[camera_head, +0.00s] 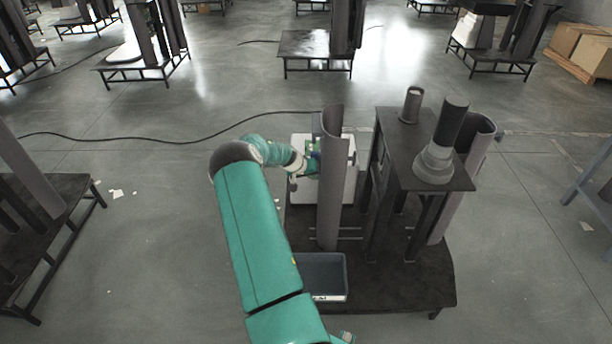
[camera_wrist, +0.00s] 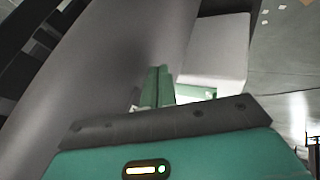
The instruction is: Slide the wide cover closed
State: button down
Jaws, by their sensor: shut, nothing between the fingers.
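A tall curved grey cover (camera_head: 331,190) stands upright at the left side of the dark lift column stand. A second curved grey cover (camera_head: 474,160) stands at the stand's right side; I cannot tell for sure which one is the wide cover. My gripper (camera_wrist: 157,88) is shut and empty, its green fingers pointing at a large curved grey surface (camera_wrist: 120,60) that fills the left of the wrist view. They look close to it, but I cannot tell whether they touch. In the head view my gripper is partly hidden behind the left cover's edge.
A white box (camera_head: 348,185) stands behind the left cover and shows in the wrist view (camera_wrist: 222,45). A dark blue tray (camera_head: 322,275) sits at the base's front. A dark raised top (camera_head: 405,165) carries two cylinders.

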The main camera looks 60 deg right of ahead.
aim_at(328, 167)
jog(key=shift+s, duration=0.15)
jog(key=s+d, duration=0.6)
jog(key=s, duration=0.6)
jog(key=shift+s+d, duration=0.15)
jog(key=shift+s, duration=0.05)
jog(key=shift+s+r, duration=0.1)
jog(key=w+a+r, duration=0.3)
jog(key=r, duration=0.1)
jog(key=w+a+r, duration=0.3)
jog(key=a+r, duration=0.1)
jog(key=shift+w+a, duration=0.25)
jog(key=shift+w, duration=0.15)
